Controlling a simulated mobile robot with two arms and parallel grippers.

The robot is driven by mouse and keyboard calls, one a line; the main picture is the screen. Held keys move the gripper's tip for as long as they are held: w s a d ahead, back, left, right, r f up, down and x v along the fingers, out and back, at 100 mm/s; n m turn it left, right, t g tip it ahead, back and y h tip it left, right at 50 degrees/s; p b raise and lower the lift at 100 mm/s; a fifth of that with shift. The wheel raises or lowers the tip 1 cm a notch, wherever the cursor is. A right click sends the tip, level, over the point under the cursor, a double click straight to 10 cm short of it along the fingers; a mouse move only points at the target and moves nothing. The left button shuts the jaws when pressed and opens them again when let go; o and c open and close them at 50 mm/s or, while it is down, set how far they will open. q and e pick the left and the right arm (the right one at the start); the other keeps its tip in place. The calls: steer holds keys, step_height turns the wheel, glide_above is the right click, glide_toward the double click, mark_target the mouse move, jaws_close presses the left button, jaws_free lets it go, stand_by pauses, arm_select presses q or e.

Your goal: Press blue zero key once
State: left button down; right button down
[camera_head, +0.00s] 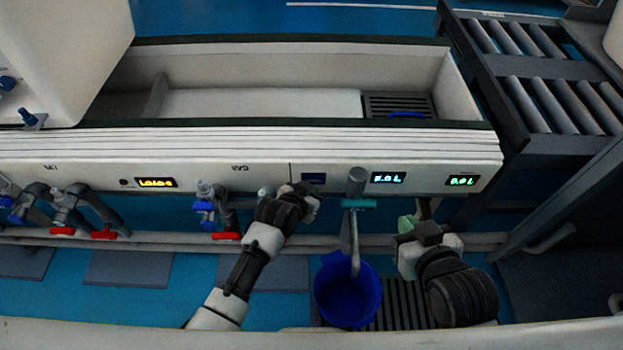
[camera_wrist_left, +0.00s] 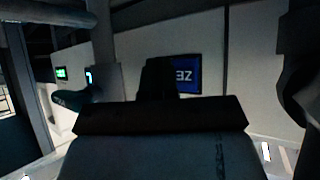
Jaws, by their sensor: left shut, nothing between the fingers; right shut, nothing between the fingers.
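The blue zero key (camera_head: 313,179) is a small dark blue rectangle on the white front panel. In the left wrist view the key (camera_wrist_left: 187,74) shows part of its white lettering, and a dark finger covers its left side. My left gripper (camera_head: 304,190) is shut and empty, just below and left of the key. In the left wrist view its fingertips (camera_wrist_left: 158,76) point toward the panel; I cannot tell whether they touch the key. My right gripper (camera_head: 422,232) is shut, below the panel to the right, beside a pale green part.
A grey spout with a teal handle (camera_head: 358,203) stands right of the key, above a blue bucket (camera_head: 348,290). Displays (camera_head: 388,177) glow further right. Taps with red handles (camera_head: 226,236) are at the left. A roller conveyor (camera_head: 545,75) stands at the back right.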

stand_by(0.6)
arm_select(q)
steer(key=shift+w, duration=0.45)
arm_select(e)
steer(key=shift+a, duration=0.1)
arm_select(q)
steer(key=shift+w, duration=0.35)
arm_select(e)
steer(key=shift+r, duration=0.1)
stand_by(0.6)
arm_select(q)
steer(key=shift+s, duration=0.2)
steer(key=shift+s+p, duration=0.6)
steer(key=shift+p, duration=0.2)
arm_select(e)
steer(key=shift+s+d+f+g+h, duration=0.2)
steer(key=shift+s+d+f+g, duration=0.2)
steer(key=shift+s+f+g, duration=0.25)
steer(key=shift+s+d+f+g+h, duration=0.2)
steer(key=shift+s+d+f+g, duration=0.25)
steer(key=shift+s+g, duration=0.3)
steer(key=shift+s+d+f+g+h, duration=0.2)
steer(key=shift+s+d+f+g, duration=0.15)
steer(key=shift+s+f+g, duration=0.35)
steer(key=shift+a+r, duration=0.1)
